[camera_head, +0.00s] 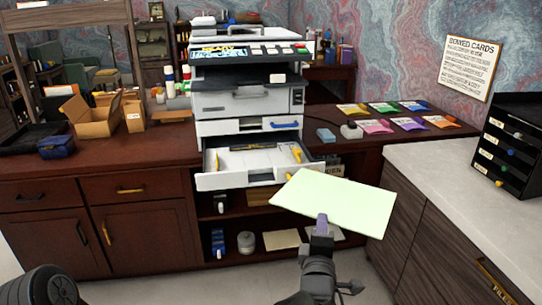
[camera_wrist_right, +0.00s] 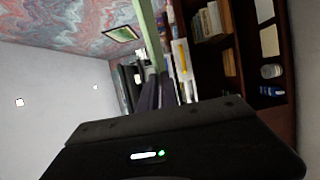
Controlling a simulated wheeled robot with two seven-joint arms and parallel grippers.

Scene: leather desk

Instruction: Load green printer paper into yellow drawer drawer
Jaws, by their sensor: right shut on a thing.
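My right gripper (camera_head: 321,225) is shut on the near edge of a pale green sheet or stack of printer paper (camera_head: 335,198). The paper is held out in the air, roughly flat, in front and to the right of the open drawer. In the right wrist view the paper (camera_wrist_right: 150,35) shows edge-on as a thin green strip beyond the gripper fingers (camera_wrist_right: 158,92). The drawer with yellow parts (camera_head: 222,182) is pulled out at the bottom of the printer (camera_head: 240,103); its tray inside is visible. A drawer with a blue handle (camera_head: 250,126) above it looks shut. My left gripper is not in view.
Colored card packets (camera_head: 380,107) lie on the desk right of the printer. Cardboard boxes (camera_head: 92,115) stand at the left. A white counter (camera_head: 440,175) with a black drawer unit (camera_head: 510,140) is at right. Shelves with items (camera_head: 246,242) are below the drawer.

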